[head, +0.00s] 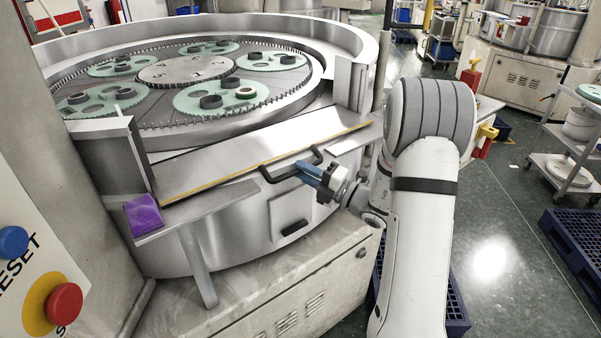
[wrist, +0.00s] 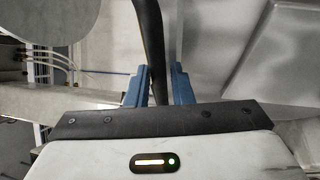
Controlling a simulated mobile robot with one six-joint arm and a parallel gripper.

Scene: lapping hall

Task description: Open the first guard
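The first guard (head: 250,152) is a long sloping metal panel with a yellow lower edge, at the front of the round lapping machine in the head view. It lies tilted below the rim opening. Its black bar handle (head: 268,177) stands out from its front. My gripper (head: 309,172), with blue fingers, is at the handle's right end. The exact finger contact is hard to see.
The machine's toothed plate (head: 185,70) carries several green carriers behind the guard. A control panel with a red button (head: 64,303) stands at lower left.

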